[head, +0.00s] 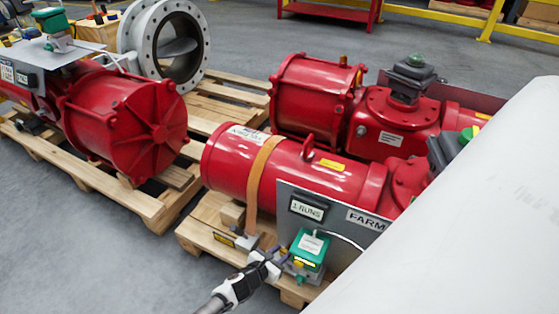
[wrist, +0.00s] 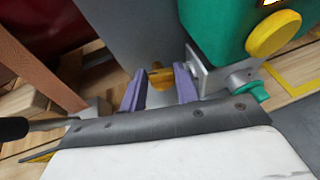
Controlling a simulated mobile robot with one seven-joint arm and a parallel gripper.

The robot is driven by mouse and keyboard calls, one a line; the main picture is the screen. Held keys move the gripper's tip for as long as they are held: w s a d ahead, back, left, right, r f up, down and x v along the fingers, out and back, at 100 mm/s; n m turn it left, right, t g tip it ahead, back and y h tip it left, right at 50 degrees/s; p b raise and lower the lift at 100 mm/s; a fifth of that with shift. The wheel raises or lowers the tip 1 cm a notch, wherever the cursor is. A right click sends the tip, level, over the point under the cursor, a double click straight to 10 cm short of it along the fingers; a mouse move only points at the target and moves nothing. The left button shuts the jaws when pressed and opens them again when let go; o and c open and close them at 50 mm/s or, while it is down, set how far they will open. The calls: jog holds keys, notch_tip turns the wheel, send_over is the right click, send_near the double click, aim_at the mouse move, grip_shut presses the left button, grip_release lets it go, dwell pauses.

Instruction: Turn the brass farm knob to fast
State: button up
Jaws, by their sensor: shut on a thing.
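The brass farm knob (wrist: 158,76) shows in the wrist view between the two purple fingers of my gripper (wrist: 162,79), which is shut on it. The knob sits beside a grey metal bracket (wrist: 208,76) on the green box (wrist: 222,28). The knob's pointer and any speed marks are hidden or too small to read.
A yellow round part (wrist: 273,34) sticks out from the green box near my gripper. An orange strap (head: 262,180) runs around the red cylinder (head: 224,165) above. Wooden pallets (head: 205,228) lie beneath. Open grey floor (head: 100,255) lies to the left.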

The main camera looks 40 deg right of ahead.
jog(key=shift+s+n+t+y, duration=0.25)
jog(key=shift+n+t+y, duration=0.05)
jog(key=shift+n+t, duration=0.85)
jog(key=o, duration=0.7)
jog(key=shift+a+r+p, duration=0.2)
jog(key=shift+a+p, duration=0.2)
jog(key=p+v, duration=0.2)
jog(key=v, duration=1.1)
jog(key=shift+s, duration=0.25)
jog(key=shift+d+f, duration=0.1)
